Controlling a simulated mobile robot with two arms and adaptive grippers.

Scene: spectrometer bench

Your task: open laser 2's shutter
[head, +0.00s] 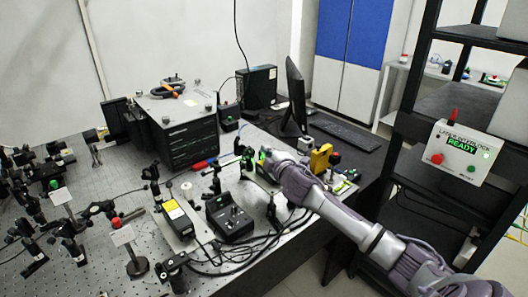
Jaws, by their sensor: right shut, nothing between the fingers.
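My right arm reaches in from the lower right, and its gripper (264,163) is shut and empty at the back right part of the bench. Its fingertips are close to a small dark device with a green glow (260,154); I cannot tell whether they touch. A red-topped post with a white tag (122,236) stands at the front left. A green-topped post with a white tag (61,196) stands farther left. The tags are too small to read, so I cannot tell which part is laser 2's shutter. My left gripper is not in view.
The perforated optical bench (88,276) carries many optics. A yellow-labelled black box (178,219) and a black control box (230,218) with cables stand mid-bench. A yellow block (321,158) is right of my gripper. The interlock panel (461,152) reads READY.

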